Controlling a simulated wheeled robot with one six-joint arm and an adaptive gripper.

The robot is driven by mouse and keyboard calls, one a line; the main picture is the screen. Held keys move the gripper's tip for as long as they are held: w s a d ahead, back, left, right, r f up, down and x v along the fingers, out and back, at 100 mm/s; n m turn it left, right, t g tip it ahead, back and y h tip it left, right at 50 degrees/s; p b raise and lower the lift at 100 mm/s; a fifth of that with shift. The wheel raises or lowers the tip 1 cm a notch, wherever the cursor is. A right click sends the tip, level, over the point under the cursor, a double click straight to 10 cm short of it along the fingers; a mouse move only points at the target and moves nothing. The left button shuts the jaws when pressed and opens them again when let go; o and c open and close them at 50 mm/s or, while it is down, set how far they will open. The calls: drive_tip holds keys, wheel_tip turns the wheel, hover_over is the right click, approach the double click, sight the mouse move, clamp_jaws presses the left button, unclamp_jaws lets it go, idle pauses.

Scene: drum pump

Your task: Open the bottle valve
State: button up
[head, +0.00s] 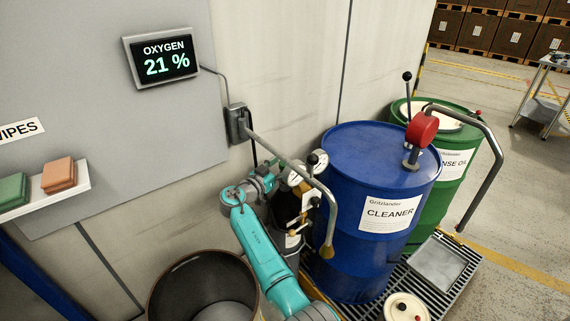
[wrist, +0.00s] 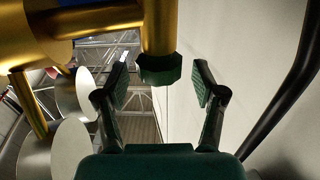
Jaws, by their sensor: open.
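A dark gas bottle (head: 287,212) stands by the wall, left of the blue drum, partly hidden by my teal arm. In the wrist view its valve shows as a brass body (wrist: 100,18) with a dark green faceted knob (wrist: 160,69) at the end of a brass stem. My gripper (wrist: 161,82) is open. Its two fingers stand on either side of the knob with a gap on each side, and nothing is held. In the head view my gripper is at the bottle's top, and the knob cannot be made out.
A round gauge (head: 318,160) sits by the bottle top. A blue CLEANER drum (head: 375,250) stands to the right, an open dark barrel (head: 203,285) at front left. A black hose (wrist: 291,85) runs along the wrist view's right.

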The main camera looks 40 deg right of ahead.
drive_tip(key=shift+x, duration=0.85)
drive_tip(key=shift+c, duration=0.2)
drive_tip(key=c, duration=1.1)
drive_tip(key=shift+g, duration=0.3)
drive_tip(key=shift+w+m+g+h, duration=0.1)
drive_tip(key=shift+m+g+h, duration=0.2)
drive_tip(key=shift+m+g, duration=1.6)
drive_tip(key=shift+g, duration=0.6)
drive_tip(key=shift+m+g, duration=0.5)
drive_tip(key=shift+g, duration=0.5)
